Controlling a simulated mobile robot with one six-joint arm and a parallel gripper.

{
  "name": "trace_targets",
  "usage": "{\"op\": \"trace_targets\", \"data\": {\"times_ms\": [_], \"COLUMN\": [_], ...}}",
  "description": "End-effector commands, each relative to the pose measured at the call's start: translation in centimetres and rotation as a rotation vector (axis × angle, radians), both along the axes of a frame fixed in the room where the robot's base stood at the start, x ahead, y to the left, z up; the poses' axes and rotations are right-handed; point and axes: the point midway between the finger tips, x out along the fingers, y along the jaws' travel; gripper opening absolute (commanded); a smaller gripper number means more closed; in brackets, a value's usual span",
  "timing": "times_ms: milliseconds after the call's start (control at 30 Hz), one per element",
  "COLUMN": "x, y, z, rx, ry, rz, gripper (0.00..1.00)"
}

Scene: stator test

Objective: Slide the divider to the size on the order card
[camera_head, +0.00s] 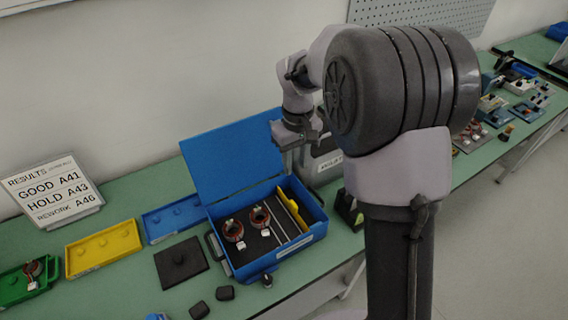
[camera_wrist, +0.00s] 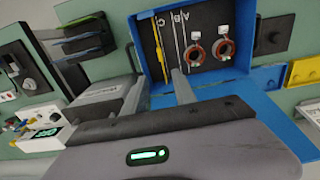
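The blue box (camera_head: 262,270) stands on the green bench with its lid (camera_head: 232,155) raised; it also shows in the wrist view (camera_wrist: 246,75). Inside, a yellow piece (camera_head: 291,208), which looks like the divider, stands near the right wall, beside thin metal rods (camera_head: 279,222). In the wrist view the yellow piece (camera_wrist: 160,45) lies beside the rods (camera_wrist: 178,42), near the letters A, B and C. Two copper-wound stators (camera_head: 233,230) (camera_head: 260,216) sit left of the rods. My gripper (camera_wrist: 158,84) is open and empty, above the box's right side. I cannot identify the order card.
A results sign (camera_head: 52,190) stands at left behind green (camera_head: 28,284), yellow (camera_head: 103,248) and blue (camera_head: 174,219) trays. A black plate (camera_head: 181,262) lies left of the box. A grey labelled box (camera_head: 326,166) stands close behind the box's right end. Small parts crowd the far right bench.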

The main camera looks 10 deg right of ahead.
Motion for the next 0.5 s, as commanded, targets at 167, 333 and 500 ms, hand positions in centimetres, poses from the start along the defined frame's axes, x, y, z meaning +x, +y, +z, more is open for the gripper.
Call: {"op": "trace_targets", "data": {"times_ms": [167, 333, 500], "x": [0.0, -0.1, -0.1], "y": [0.0, 0.0, 0.0], "z": [-4.1, -9.5, -14.1], "rx": [0.000, 0.000, 0.000], "ry": [0.006, 0.006, 0.005], "rz": [0.001, 0.000, 0.000], "gripper": [0.33, 0.33, 0.33]}}
